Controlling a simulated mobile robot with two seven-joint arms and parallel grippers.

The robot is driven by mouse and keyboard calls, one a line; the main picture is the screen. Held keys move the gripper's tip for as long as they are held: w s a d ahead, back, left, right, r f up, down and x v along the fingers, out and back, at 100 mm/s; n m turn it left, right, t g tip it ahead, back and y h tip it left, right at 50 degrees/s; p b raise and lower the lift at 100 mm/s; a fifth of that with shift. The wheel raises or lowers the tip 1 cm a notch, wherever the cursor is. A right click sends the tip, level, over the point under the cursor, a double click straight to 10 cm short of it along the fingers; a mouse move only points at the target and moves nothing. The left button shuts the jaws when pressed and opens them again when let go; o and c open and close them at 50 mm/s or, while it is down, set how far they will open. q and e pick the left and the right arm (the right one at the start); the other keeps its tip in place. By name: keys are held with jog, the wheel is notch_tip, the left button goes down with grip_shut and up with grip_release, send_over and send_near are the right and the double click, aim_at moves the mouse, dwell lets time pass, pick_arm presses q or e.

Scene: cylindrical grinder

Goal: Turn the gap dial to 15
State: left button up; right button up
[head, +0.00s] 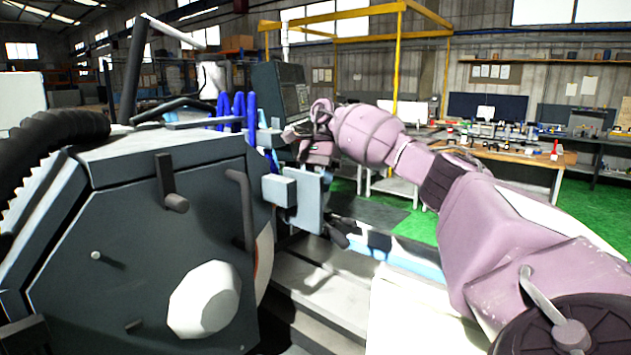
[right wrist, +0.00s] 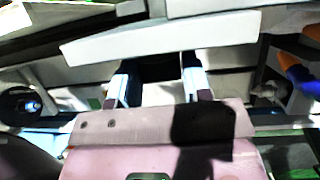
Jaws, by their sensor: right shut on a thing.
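The grey cylindrical grinder (head: 120,225) fills the left of the head view. My right gripper (head: 296,132) is at the far side of the machine, beside the control screen. In the right wrist view its two fingers (right wrist: 157,80) stand either side of a dark part (right wrist: 158,67), seemingly the gap dial, and are shut on it. A pale plate (right wrist: 160,37) overhangs this part and hides its top. No scale or number is readable, so I cannot tell the dial's setting. My left gripper is not in view.
A dark control screen (head: 281,92) stands just behind my right gripper. Blue hoses (head: 237,112) and a pale blue block (head: 279,190) are close by. A large white knob (head: 204,300) juts from the near housing. Workbenches (head: 520,158) stand at the back right beyond green floor.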

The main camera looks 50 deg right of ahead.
jog(key=shift+w+m+g, duration=0.2)
jog(key=shift+m+g, duration=0.1)
jog(key=shift+g, duration=1.3)
jog(key=o, duration=0.9)
jog(key=shift+s+t, duration=0.25)
jog(key=shift+t, duration=1.25)
